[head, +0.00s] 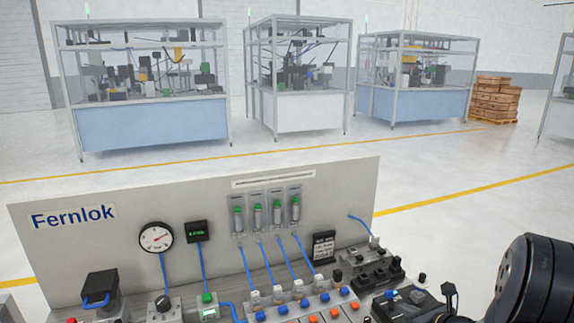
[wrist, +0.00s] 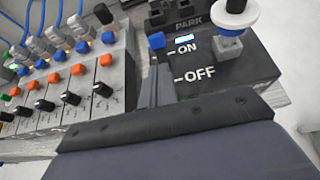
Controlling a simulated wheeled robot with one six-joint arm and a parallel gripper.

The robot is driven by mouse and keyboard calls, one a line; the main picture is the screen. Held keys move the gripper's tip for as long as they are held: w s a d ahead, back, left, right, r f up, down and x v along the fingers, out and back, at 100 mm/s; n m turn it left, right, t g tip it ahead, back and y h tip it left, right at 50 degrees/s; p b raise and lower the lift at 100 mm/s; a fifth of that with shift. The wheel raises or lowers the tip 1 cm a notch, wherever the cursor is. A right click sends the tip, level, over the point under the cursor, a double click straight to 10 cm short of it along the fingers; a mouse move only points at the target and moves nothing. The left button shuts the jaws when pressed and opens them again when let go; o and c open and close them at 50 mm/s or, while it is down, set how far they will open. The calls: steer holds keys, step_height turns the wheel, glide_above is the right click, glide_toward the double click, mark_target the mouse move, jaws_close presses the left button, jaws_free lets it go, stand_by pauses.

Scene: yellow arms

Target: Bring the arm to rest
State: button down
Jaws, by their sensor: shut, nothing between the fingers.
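My gripper (wrist: 156,80) shows in the wrist view as narrow grey fingers reaching up from behind a black strip and a broad grey-blue part. The fingers look shut, with nothing seen between them. Their tips are close to a blue-capped control (wrist: 157,41) beside the printed ON and OFF marks; I cannot tell whether they touch it. In the head view a large black rounded part of my arm (head: 528,280) fills the lower right corner. My gripper is not clearly seen there.
The grey panel (head: 110,255) marked Fernlok stands behind the console. A row of blue and orange buttons (wrist: 53,78) and black knobs lies left of the fingers. A white round knob (wrist: 236,17) stands to the right, near a PARK label. Framed machine cells (head: 150,125) stand far behind.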

steer(key=shift+s+d+f+t+b, duration=0.2)
steer(key=shift+f+t+b, duration=0.15)
steer(key=shift+b, duration=0.2)
steer(key=shift+r, duration=0.2)
